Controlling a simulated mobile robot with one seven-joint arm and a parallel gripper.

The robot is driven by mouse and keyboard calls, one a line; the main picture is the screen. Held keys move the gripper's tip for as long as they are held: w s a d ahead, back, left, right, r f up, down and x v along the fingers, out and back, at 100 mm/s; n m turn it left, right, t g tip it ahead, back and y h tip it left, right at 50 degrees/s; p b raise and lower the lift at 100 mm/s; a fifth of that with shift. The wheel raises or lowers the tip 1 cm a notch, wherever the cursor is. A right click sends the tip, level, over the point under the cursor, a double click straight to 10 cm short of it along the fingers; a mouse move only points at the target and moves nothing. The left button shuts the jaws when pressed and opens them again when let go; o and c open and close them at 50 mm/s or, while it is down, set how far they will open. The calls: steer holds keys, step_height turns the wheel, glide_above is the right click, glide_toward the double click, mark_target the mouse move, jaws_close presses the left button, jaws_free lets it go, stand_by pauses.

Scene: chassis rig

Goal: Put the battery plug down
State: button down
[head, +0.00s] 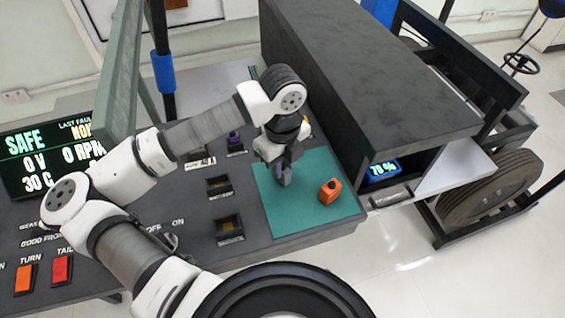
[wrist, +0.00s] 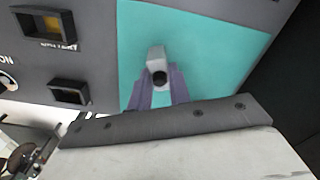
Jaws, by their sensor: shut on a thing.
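My gripper (head: 284,175) points down over the left part of the teal mat (head: 285,220). In the wrist view its purple-grey fingers (wrist: 158,88) are shut on a pale grey block with a round black end, which appears to be the battery plug (wrist: 156,56). The plug is over the mat (wrist: 215,55); I cannot tell whether it touches it. In the head view the fingers largely hide it.
Left of the mat, the dark panel holds open sockets (head: 229,229), one with a yellowish inside, and red and orange switches (head: 62,270). A large dark box (head: 370,75) stands close behind and right of the mat. The mat's front part is clear.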

mark_target(283, 164)
steer(key=c, duration=1.3)
jaws_free()
steer(key=shift+r, duration=0.1)
steer(key=shift+r+p, duration=0.2)
steer(key=shift+p, duration=0.3)
step_height(283, 164, up, 12)
steer(key=b, duration=0.3)
steer(key=shift+f, duration=0.15)
